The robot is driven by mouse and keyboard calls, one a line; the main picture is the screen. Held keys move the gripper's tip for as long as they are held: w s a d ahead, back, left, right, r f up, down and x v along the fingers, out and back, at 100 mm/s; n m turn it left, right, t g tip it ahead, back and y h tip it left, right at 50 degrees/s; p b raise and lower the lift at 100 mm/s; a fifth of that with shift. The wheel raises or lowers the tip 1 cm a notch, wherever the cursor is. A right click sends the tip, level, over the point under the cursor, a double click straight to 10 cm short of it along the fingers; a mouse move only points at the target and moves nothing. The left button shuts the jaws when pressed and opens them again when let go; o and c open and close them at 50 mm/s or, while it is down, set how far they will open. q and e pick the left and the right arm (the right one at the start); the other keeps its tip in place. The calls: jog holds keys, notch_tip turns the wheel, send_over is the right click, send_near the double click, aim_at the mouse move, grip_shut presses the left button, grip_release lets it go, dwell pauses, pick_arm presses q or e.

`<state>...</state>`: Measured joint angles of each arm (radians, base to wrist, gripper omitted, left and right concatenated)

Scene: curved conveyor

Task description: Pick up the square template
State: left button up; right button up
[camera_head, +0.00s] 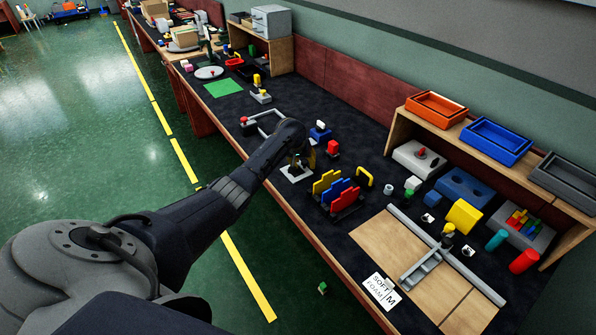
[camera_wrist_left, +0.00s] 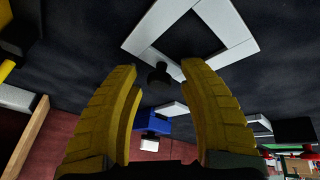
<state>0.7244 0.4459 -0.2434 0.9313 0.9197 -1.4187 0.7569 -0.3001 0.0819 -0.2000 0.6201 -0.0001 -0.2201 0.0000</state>
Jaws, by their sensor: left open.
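The square template is a pale square frame with a dark knob. In the head view its pale edge (camera_head: 290,176) shows on the black table mat beneath my left gripper (camera_head: 304,160), which hides part of it. In the left wrist view the template (camera_wrist_left: 238,20) is at the top, beyond the fingertips. Its dark knob (camera_wrist_left: 160,80) appears between the yellow fingers of my left gripper (camera_wrist_left: 158,70). The fingers are open, with a gap on both sides of the knob. My right gripper is not in view.
A rack of yellow, blue and red pieces (camera_head: 338,190) stands close to the right of the gripper. A red object (camera_head: 333,147) and a blue-and-white one (camera_head: 320,131) are behind it. Another grey frame (camera_head: 262,117) lies farther left. The table's front edge is close.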

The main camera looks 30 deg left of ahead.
pick_arm(q)
grip_shut()
jog(key=shift+r, duration=0.1)
dwell(0.4)
